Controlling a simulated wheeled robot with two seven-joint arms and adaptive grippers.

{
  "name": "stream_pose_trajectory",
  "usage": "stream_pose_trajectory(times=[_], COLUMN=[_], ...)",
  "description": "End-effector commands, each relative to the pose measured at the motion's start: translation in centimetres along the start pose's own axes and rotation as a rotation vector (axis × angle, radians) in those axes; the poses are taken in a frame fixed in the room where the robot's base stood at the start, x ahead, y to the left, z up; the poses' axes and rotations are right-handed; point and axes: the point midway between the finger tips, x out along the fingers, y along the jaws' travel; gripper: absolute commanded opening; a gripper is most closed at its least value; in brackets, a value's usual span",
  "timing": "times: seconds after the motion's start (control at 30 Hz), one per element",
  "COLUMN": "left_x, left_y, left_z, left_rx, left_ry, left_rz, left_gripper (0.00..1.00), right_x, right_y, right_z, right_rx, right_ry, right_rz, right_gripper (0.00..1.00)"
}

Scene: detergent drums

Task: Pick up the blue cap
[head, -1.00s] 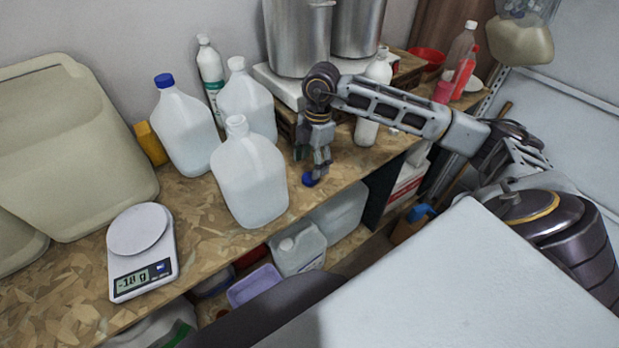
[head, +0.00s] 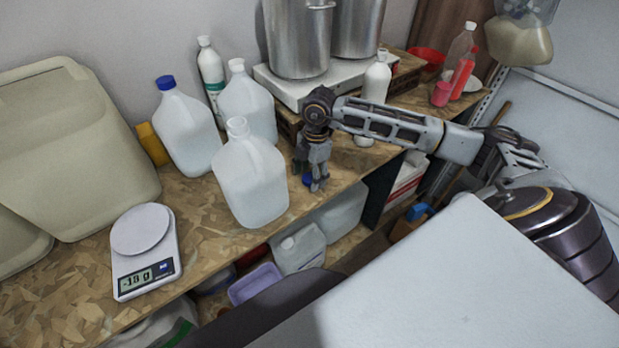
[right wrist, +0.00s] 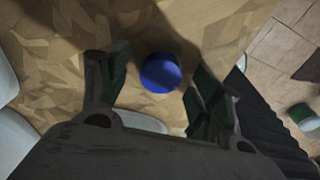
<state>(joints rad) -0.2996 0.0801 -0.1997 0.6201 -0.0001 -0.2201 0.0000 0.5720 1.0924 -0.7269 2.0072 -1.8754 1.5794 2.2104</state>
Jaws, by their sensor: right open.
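The blue cap (right wrist: 160,73) lies on the wooden bench top near its front edge. In the right wrist view it sits between my right gripper's two fingers (right wrist: 155,88), with gaps to both sides. In the head view the blue cap (head: 308,180) is partly hidden by my right gripper (head: 311,182), which points down over it and is open. Another blue cap sits on the neck of a white jug (head: 185,130) at the back left. My left gripper is not in view.
An uncapped white jug (head: 250,180) stands just left of my right gripper. Behind are another jug (head: 248,105), a white bottle (head: 376,80) and metal pots (head: 298,40). A scale (head: 146,252) is at the left. The bench edge drops to shelves with containers.

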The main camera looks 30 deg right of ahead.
Motion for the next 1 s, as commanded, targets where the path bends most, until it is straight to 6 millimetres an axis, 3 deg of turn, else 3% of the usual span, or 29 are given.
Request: stream_pose_trajectory(times=[0.27,0.53,1.0], left_x=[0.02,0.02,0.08], left_y=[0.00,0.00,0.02], left_z=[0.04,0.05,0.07], left_rx=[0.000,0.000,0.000], left_ry=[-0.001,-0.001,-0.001], left_rz=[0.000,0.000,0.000], left_gripper=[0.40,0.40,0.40], right_x=[0.00,-0.01,-0.32], right_y=[-0.01,-0.01,0.02], right_z=[0.00,0.00,-0.03], right_rx=[0.000,0.000,0.000], right_ry=[0.000,0.000,0.000], right_rz=[0.000,0.000,0.000], right_gripper=[0.65,0.30,0.30])
